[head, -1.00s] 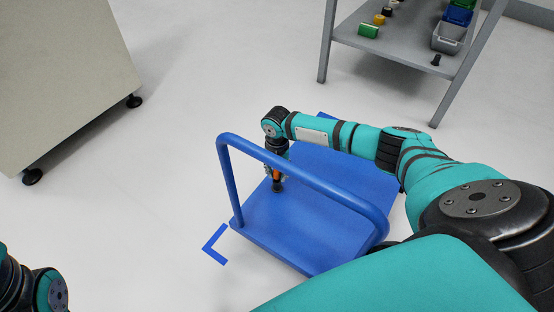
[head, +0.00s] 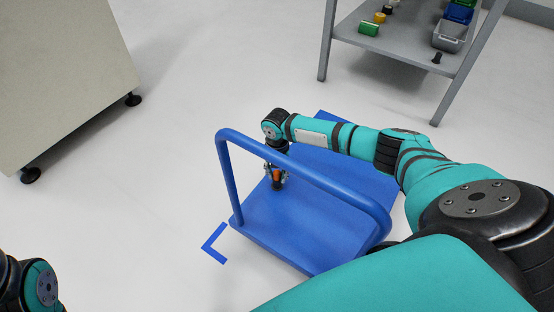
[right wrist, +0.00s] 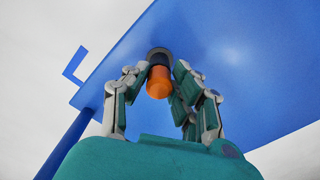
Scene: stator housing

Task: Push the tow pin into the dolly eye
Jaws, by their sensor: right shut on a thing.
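The tow pin has an orange head (right wrist: 158,84) with a dark band above it in the right wrist view. Its orange also shows in the head view (head: 277,176). My right gripper (right wrist: 161,70) is shut on the tow pin, with a finger on each side, low over the blue dolly deck (head: 335,195).
The dolly's blue handle bar (head: 300,170) rises in front of my right gripper. A blue corner mark (head: 213,245) is on the floor. A grey shelf (head: 400,45) with bins stands at the back right, a beige cabinet (head: 60,80) at the left. Floor between is clear.

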